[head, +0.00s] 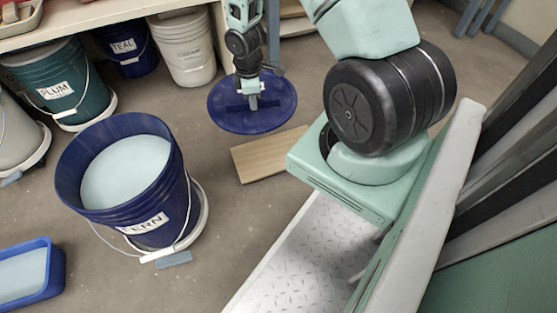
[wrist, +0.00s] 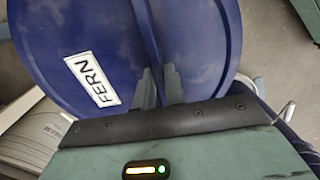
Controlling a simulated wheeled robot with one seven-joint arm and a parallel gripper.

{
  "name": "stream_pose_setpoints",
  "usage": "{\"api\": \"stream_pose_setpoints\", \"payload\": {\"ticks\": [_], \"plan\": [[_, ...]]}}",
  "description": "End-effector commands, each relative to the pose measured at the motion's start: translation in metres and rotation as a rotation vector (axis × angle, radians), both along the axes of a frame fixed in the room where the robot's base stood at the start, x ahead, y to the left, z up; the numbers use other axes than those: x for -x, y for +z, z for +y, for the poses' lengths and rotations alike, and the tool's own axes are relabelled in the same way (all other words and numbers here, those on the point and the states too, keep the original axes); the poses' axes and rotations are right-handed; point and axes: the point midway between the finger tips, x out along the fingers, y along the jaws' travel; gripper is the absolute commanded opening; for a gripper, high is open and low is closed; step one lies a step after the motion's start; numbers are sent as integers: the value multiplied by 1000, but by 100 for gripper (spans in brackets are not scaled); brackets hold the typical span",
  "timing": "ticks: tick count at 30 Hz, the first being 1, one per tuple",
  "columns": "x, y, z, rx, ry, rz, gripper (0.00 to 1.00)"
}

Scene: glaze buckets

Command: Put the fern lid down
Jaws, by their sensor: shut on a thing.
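The fern lid (head: 227,108) is a round blue disc held in my gripper (head: 253,101), to the right of and beyond the fern bucket. In the wrist view the lid (wrist: 206,45) fills much of the picture, with a white FERN label on it. My gripper (wrist: 160,86) is shut on a raised bar across the lid's middle. In the head view the lid seems to be above the floor near a wooden board; the exact gap is hard to tell. The blue fern bucket (head: 158,232) stands open, with pale glaze inside.
The wooden board (head: 262,158) lies on the floor just below the lid. A blue tray (head: 50,272) is at lower left. Floor between fern bucket and board is clear.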

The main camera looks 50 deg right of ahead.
Motion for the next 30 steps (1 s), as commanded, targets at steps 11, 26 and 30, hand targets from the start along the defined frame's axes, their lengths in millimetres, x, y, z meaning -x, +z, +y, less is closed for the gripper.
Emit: {"api": "stream_pose_setpoints", "payload": {"ticks": [11, 26, 30], "plan": [[65, -156, -66, -21, 538, 13, 0], [74, -229, -72, -26, 619, 12, 0], [74, -238, -72, -25, 620, 11, 0]]}}
